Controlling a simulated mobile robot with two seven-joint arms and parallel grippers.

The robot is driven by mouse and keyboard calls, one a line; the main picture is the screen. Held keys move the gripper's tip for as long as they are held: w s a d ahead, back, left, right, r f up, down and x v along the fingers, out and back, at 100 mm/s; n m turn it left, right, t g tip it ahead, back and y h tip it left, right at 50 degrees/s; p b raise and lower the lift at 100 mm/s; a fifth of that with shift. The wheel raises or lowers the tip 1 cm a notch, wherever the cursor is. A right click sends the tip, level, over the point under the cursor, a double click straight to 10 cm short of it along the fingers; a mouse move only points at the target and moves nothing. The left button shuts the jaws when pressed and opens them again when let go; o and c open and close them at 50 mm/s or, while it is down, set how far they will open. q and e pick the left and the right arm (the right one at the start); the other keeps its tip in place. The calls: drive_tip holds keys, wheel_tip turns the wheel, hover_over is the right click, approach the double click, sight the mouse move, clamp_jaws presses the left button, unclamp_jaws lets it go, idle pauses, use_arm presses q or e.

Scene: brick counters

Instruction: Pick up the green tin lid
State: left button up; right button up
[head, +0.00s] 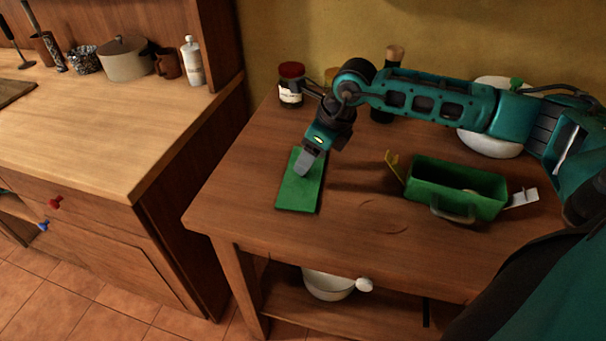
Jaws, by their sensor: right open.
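The green tin lid (299,195) lies flat on the wooden table, near its left side. It is a plain green rectangle. My right gripper (304,163) comes in from the right and points down over the far half of the lid. It is open, and its fingertips hide part of the lid. I cannot tell whether the fingers touch the lid. The open green tin (455,188) stands on the table to the right, with a handle at its front and flaps at its ends. My left gripper is not in view.
A jar with a red lid (291,85), a dark bottle (384,112) and a white rounded vessel (490,143) stand at the back of the table. A counter (110,110) with pots is at left, across a gap. A white bowl (328,286) sits on the lower shelf.

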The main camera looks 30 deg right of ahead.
drive_tip(key=shift+x, duration=1.55)
drive_tip(key=shift+c, duration=0.2)
clamp_jaws()
